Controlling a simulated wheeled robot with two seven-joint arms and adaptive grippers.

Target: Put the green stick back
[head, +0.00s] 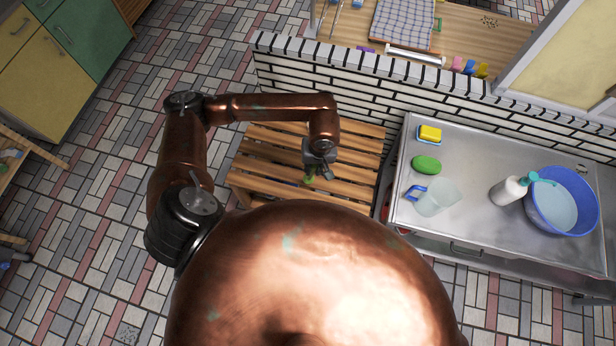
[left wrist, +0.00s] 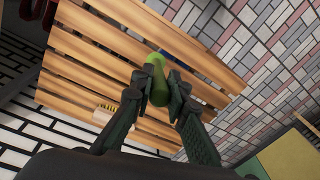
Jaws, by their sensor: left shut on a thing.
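My left gripper (head: 314,166) is over the slatted wooden rack in the head view. Its two fingers also show in the left wrist view (left wrist: 160,90), closed on a green stick (left wrist: 156,66). Only the stick's rounded green end and part of its body show between the fingers. In the head view a small bit of the green stick (head: 310,179) shows below the gripper. I cannot tell whether the stick touches the slats. My right gripper is not in view.
The slatted wooden rack (head: 262,160) stands against a white brick half wall (head: 300,75). To its right a metal counter (head: 470,190) carries a yellow sponge (head: 430,133), a green soap (head: 426,164), a clear jug (head: 440,198), a white bottle (head: 507,191) and a blue basin (head: 590,200).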

